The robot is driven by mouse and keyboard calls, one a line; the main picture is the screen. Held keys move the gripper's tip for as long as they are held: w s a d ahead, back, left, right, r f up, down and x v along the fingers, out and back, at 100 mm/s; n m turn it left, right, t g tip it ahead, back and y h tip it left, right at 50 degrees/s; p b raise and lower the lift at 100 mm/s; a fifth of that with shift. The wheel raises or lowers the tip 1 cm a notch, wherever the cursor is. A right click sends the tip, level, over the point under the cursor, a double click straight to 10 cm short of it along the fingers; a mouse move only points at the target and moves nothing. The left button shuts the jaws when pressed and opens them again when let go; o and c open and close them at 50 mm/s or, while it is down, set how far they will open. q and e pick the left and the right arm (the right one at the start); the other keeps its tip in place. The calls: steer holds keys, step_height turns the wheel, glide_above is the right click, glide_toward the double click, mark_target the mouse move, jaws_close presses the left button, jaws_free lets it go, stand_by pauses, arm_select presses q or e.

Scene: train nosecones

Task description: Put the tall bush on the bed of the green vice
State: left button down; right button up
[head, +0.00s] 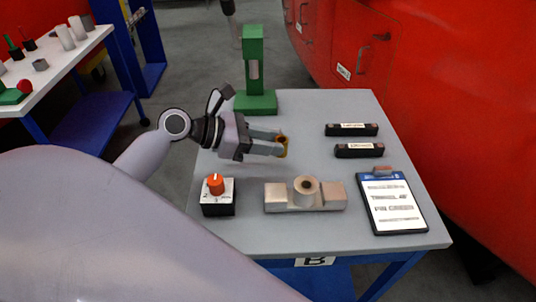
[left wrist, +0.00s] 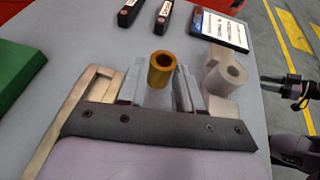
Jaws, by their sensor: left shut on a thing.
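My left gripper (head: 282,144) is shut on a brass-coloured bush, held above the middle of the grey table. In the left wrist view the bush (left wrist: 161,72) stands between the fingers, its open bore facing the camera. The green device (head: 256,72), which I take for the green vice, stands at the table's far left, with a wide base and upright column. It is behind the gripper, apart from the bush. A green block shows at the left wrist view's left edge (left wrist: 15,75). My right gripper (left wrist: 292,88) seems to show dark at that view's right; its fingers are unclear.
A pale metal block (head: 328,197) with a hollow round boss lies at the front middle. A box with an orange knob (head: 216,189) is left of it. Two black labelled bars (head: 352,130) and a clipboard (head: 392,203) lie on the right. A red machine (head: 440,90) stands beyond.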

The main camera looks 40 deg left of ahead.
mark_target(268, 166)
arm_select(q)
steer(key=shift+f+b, duration=0.3)
steer(key=shift+f, duration=1.5)
steer(key=c, duration=0.8)
jaws_free()
steer(key=shift+f, duration=0.15)
steer(key=shift+o, duration=0.2)
